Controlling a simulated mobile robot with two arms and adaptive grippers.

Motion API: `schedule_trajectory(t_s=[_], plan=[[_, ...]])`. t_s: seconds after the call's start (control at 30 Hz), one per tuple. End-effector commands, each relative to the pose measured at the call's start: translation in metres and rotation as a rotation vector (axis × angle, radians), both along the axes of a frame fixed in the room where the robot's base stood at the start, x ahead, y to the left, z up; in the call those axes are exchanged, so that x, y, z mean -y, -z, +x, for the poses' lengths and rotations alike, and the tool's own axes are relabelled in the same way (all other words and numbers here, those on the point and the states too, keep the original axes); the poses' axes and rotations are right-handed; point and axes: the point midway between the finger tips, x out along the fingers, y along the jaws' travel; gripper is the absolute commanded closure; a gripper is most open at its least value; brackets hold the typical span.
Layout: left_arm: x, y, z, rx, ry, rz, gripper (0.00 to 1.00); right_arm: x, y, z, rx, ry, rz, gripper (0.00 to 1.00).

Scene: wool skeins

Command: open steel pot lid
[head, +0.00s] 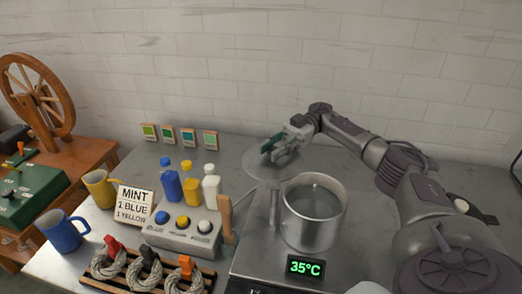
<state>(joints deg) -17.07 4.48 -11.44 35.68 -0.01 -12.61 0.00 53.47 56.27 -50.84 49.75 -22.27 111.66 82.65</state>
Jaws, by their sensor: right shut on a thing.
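The steel pot (312,222) stands on the grey worktop with its top uncovered, and its inside shows. The round steel lid (262,168) is behind and to the left of the pot, apart from its rim. My right gripper (270,153) is above the lid, shut on the lid at its handle, which the fingers mostly hide. I cannot tell whether the lid is resting on the worktop or held a little above it. My left gripper is not in view.
A display (305,267) reading 35°C is in front of the pot. Left of it are a dispenser box with coloured knobs (180,232), dye bottles (191,190), a MINT card (133,205) and a rack of wool skeins (146,272). Yellow (98,188) and blue (62,231) mugs stand farther left.

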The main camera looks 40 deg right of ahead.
Motion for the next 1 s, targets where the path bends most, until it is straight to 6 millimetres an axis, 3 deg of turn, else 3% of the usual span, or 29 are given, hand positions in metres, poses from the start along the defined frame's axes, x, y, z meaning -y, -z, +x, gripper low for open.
schedule_trajectory(t_s=[0.37, 0.4, 0.5, 0.83, 1.0], plan=[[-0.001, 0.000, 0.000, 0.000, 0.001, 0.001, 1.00, 0.000, 0.000, 0.000, 0.001, 0.000, 0.001, 1.00], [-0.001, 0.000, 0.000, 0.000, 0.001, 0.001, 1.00, 0.000, 0.000, 0.000, 0.001, 0.000, 0.000, 0.64], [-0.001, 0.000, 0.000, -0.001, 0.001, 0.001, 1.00, 0.000, 0.000, 0.000, 0.001, 0.000, 0.000, 0.48], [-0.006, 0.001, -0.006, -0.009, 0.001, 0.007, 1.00, 0.000, -0.001, 0.000, 0.001, -0.001, 0.000, 0.47], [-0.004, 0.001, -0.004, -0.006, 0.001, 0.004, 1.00, 0.001, -0.021, 0.000, 0.004, -0.001, -0.001, 0.47]])
